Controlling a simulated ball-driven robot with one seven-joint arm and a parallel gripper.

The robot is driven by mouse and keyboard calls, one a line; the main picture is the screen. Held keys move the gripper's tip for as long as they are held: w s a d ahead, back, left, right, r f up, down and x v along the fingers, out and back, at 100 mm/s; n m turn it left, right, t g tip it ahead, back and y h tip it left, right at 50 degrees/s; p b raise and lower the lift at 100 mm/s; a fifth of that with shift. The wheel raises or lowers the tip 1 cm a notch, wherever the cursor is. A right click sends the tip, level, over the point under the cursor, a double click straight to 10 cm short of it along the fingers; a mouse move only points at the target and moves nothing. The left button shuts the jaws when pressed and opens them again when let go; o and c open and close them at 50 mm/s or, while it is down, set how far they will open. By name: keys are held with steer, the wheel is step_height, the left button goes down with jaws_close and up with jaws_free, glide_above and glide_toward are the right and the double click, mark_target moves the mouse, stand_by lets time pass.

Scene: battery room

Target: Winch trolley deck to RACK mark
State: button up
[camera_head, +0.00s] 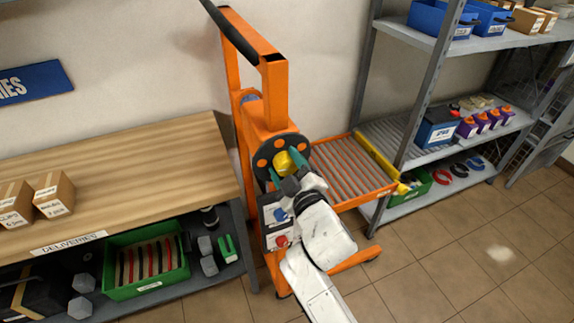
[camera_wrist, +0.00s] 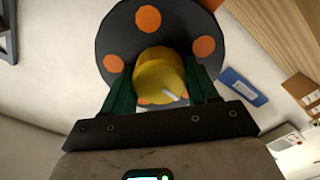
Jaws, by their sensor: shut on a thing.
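The orange winch trolley (camera_head: 275,88) stands between the wooden bench and the grey rack. Its dark winch wheel with orange spots (camera_head: 263,152) faces me, and the yellow knob (camera_head: 284,163) sits on it. In the wrist view the wheel (camera_wrist: 112,30) fills the upper middle. My gripper (camera_head: 287,166) has its green fingers on both sides of the yellow knob (camera_wrist: 158,72), shut on it. The orange roller deck (camera_head: 345,168) lies right of the wheel, its far end by the yellow edge of the rack's roller shelf (camera_head: 377,160). No RACK mark can be read.
A wooden bench (camera_head: 110,170) with boxes stands at left, a green crate (camera_head: 147,262) below it. The grey rack (camera_head: 368,95) at right holds a blue battery (camera_head: 437,127). A trolley leg (camera_head: 345,261) reaches over the tiled floor, which is clear at lower right.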

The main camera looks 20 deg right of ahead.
steer(key=shift+a, duration=0.1)
steer(key=o, duration=1)
steer(key=s+b, duration=0.1)
steer(key=s, duration=0.9)
steer(key=shift+s, duration=0.4)
stand_by(0.3)
steer(key=s+d+f+m+g+h, duration=0.1)
steer(key=s+d+f+m+g, duration=0.3)
steer(key=f, duration=0.3)
steer(key=s+d+f+m+g+h, duration=0.1)
steer(key=s+d+f+m+g, duration=0.1)
steer(key=s+d+f+g, duration=0.4)
steer(key=s+a+f+m+g+y, duration=0.1)
steer(key=s+f+g, duration=0.2)
steer(key=s, duration=0.6)
steer(key=s+f+m+g, duration=0.2)
steer(key=s+f+g, duration=0.2)
steer(key=s, duration=0.4)
steer(key=shift+s+a+f+y, duration=0.35)
steer(key=shift+a+f+y, duration=0.05)
steer(key=shift+f, duration=0.25)
